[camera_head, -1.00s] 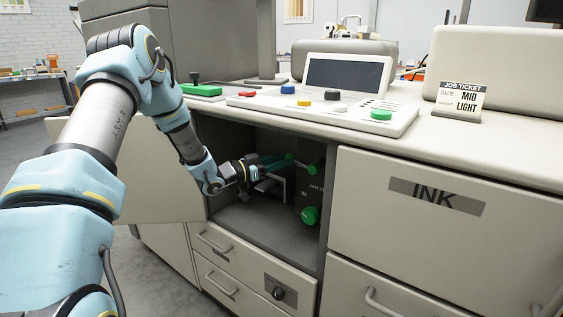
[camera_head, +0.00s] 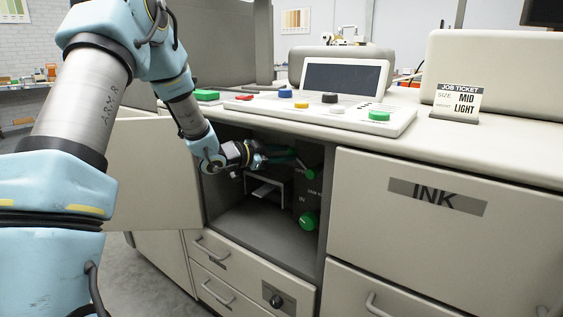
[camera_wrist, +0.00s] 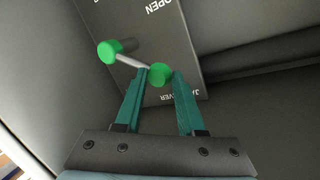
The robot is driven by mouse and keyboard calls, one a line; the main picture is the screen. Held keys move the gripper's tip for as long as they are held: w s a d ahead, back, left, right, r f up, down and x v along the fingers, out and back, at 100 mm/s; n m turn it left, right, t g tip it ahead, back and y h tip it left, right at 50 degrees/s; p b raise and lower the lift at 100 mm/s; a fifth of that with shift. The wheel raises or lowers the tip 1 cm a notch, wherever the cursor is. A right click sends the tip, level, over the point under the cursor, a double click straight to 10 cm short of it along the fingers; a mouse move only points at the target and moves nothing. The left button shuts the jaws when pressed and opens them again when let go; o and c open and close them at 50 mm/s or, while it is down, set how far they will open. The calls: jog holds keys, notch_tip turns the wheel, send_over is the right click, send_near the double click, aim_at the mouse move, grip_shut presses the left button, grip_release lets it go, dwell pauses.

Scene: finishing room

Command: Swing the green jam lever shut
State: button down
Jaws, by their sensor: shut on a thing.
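The green jam lever (camera_head: 310,174) sits high on a dark panel inside the open cabinet bay. In the wrist view it shows as a thin grey rod with a green knob (camera_wrist: 159,74) at one end and a green round piece (camera_wrist: 110,51) at the other. My gripper (camera_head: 289,156) reaches into the bay from the left. In the wrist view its teal fingers (camera_wrist: 158,78) close around the green knob. The panel carries the words OPEN and, partly hidden, JAM LEVER. My fingers partly cover the lever in the head view.
A second green knob (camera_head: 308,220) sits lower on the panel. A grey bracket (camera_head: 266,188) stands inside the bay. The open cabinet door (camera_head: 150,175) is at the left, the INK drawer (camera_head: 430,225) at the right. The worktop with its control console (camera_head: 345,110) overhangs the bay.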

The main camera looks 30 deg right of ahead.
jog(key=shift+s+d+r+m+y+b, duration=0.2)
jog(key=shift+s+r+m+y+b, duration=0.15)
jog(key=shift+r+m, duration=0.2)
jog(key=c, duration=0.5)
grip_release()
jog(key=b+v, duration=0.1)
jog(key=v, duration=0.9)
jog(key=shift+s+a, duration=0.2)
jog(key=shift+a, duration=0.15)
